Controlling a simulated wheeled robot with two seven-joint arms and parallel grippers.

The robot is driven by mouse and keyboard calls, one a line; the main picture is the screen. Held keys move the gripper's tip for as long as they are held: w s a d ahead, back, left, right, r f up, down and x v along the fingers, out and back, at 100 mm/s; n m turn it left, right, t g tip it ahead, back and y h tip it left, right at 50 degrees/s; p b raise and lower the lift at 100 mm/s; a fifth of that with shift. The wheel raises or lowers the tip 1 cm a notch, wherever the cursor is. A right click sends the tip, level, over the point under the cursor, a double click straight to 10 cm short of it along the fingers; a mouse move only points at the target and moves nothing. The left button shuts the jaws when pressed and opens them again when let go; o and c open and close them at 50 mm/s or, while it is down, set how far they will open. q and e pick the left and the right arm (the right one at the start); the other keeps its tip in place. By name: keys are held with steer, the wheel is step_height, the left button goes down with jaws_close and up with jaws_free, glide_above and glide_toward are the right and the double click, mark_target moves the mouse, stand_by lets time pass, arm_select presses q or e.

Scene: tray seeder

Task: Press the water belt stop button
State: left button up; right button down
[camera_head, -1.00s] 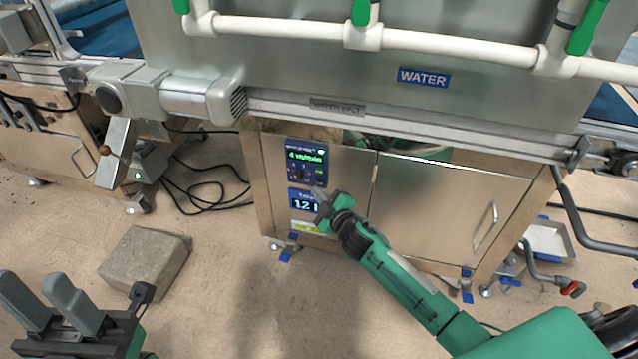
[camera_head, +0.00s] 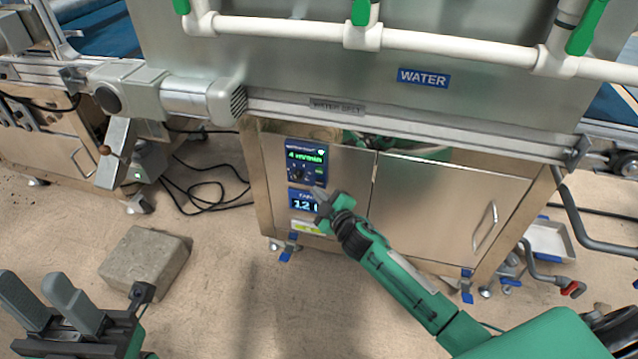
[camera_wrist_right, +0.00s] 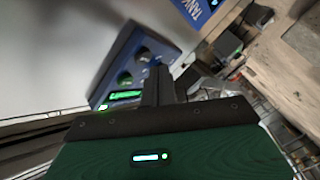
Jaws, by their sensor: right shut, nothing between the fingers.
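The water belt control panel (camera_head: 307,162) is a small blue box with a green readout and a knob, on the metal cabinet under the WATER sign (camera_head: 424,78). It also shows in the right wrist view (camera_wrist_right: 121,50), tilted, with a lit green display. My right gripper (camera_head: 318,190) is shut and empty, its tips just below and beside this panel, over the edge of the tank display below. In the right wrist view the shut fingers (camera_wrist_right: 158,84) point at the panel's edge. I cannot tell whether they touch it. The stop button is not clearly made out. My left gripper (camera_head: 45,302) is open, low at the left.
A blue tank display (camera_head: 304,201) sits under the panel. White pipes (camera_head: 460,46) with green valve handles cross above. A stone block (camera_head: 145,262) and loose black cables lie on the floor at left. A grey hose and tray (camera_head: 548,240) are at right.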

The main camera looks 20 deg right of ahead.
steer(key=shift+w, duration=0.1)
steer(key=shift+w+d, duration=0.2)
steer(key=shift+w, duration=0.05)
steer(key=shift+w+d, duration=0.25)
steer(key=shift+w, duration=0.1)
stand_by(0.8)
steer(key=shift+s+a, duration=0.1)
steer(key=shift+s, duration=0.05)
steer(key=shift+s+a+p, duration=0.35)
steer(key=shift+s+p, duration=0.1)
steer(key=shift+s, duration=0.1)
steer(key=s+a, duration=0.1)
steer(key=s, duration=0.1)
steer(key=s+a+p, duration=0.1)
steer(key=s, duration=0.1)
steer(key=shift+a, duration=0.4)
stand_by(0.3)
